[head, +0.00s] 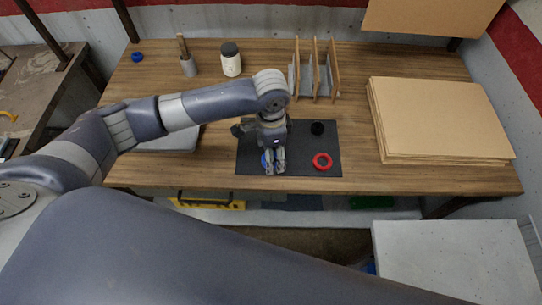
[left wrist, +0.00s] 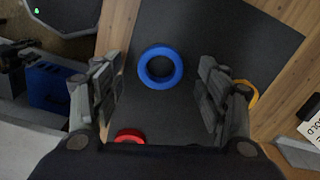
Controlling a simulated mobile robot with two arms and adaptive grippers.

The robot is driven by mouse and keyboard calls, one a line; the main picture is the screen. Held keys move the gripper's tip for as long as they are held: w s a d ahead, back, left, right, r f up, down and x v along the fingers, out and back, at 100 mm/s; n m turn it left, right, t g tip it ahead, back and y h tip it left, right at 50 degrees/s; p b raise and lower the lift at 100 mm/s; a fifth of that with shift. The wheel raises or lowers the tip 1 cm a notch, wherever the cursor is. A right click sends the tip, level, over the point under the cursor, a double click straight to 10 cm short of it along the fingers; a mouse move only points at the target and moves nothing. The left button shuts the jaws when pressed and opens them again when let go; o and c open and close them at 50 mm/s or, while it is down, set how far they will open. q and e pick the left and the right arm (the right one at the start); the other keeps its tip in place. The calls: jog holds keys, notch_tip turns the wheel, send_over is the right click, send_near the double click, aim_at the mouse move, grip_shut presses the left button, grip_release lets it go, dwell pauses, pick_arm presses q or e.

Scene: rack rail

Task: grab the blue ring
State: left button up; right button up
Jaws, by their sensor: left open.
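The blue ring (left wrist: 160,84) lies flat on the dark mat (left wrist: 215,30) in the left wrist view, between the lines of my two fingers. In the head view the blue ring (head: 265,160) is mostly hidden by my left gripper (head: 274,170), which is over the front part of the mat (head: 300,165). My left gripper also shows in the left wrist view (left wrist: 160,90). It is open, its fingers stand on either side of the ring, and nothing is held. I cannot tell its exact height above the ring. My right gripper is not in view.
A red ring (head: 330,162) lies on the mat to the right, and a black round item (head: 317,128) lies behind it. A yellow ring (left wrist: 252,97) shows beside my right-hand finger. A cardboard stack (head: 440,118), a wooden rack (head: 315,70) and a jar (head: 231,62) stand around.

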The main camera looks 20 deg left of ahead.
pick_arm(q)
jog(key=shift+f, duration=0.9)
jog(key=shift+w, duration=0.1)
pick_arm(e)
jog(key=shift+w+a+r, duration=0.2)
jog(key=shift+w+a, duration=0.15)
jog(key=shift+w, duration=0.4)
pick_arm(q)
jog(key=shift+c, duration=0.4)
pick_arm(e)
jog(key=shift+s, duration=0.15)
pick_arm(q)
jog(key=c, duration=0.9)
jog(key=shift+c, duration=0.7)
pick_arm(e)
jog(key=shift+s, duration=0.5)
pick_arm(q)
jog(key=shift+r, duration=0.15)
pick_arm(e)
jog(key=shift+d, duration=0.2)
